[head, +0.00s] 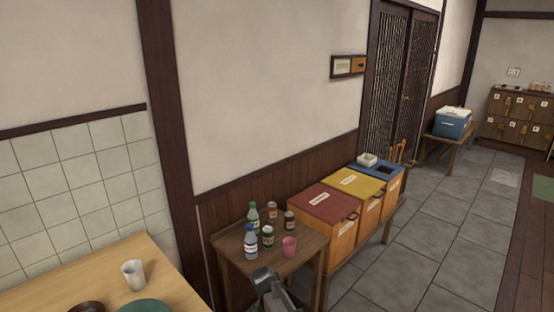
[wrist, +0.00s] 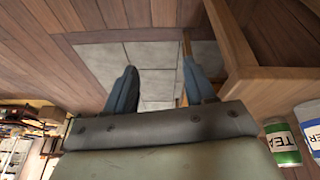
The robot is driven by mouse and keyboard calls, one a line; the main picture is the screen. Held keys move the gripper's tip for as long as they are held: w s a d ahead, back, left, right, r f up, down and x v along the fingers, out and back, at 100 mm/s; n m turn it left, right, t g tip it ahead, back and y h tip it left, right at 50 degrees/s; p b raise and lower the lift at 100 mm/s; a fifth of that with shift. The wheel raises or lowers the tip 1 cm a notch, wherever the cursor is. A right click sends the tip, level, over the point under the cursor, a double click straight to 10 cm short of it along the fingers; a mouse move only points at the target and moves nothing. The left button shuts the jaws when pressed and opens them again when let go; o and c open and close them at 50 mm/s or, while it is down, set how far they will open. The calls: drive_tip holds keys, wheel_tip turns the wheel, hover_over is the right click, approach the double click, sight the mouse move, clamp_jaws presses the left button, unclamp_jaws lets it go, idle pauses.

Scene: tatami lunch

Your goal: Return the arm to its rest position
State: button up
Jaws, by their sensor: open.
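My gripper (head: 270,290) shows at the bottom of the head view, in front of the small wooden side table (head: 228,249). In the wrist view my gripper (wrist: 157,78) has its two blue-grey fingers spread apart, with only grey floor tiles seen between them. It holds nothing. Most of my arm is out of the head view.
Several bottles and jars, one a green-capped bottle (head: 253,214), and a pink cup (head: 289,247) stand on the side table close to my gripper. Red (head: 322,203), yellow and blue-lidded bins stand beyond. A counter (head: 60,284) with a white cup (head: 133,274) is at left.

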drive_tip(key=s+d+f+n+g, duration=0.3)
drive_tip(key=s+d+f, duration=0.9)
drive_tip(key=s+f, duration=0.3)
drive_tip(key=s+d+f+n+g+y, duration=0.1)
drive_tip(key=s+d+f+n+g, duration=0.1)
drive_tip(key=s, duration=1.2)
drive_tip(key=s+d+f+n+g+y, duration=0.1)
drive_tip(key=s+f+g, duration=0.3)
drive_tip(key=s, duration=0.9)
wheel_tip(320, 180, down, 2)
drive_tip(key=shift+s+d+n+y, duration=0.35)
drive_tip(key=shift+d+n+y, duration=0.05)
drive_tip(key=shift+d+n, duration=0.1)
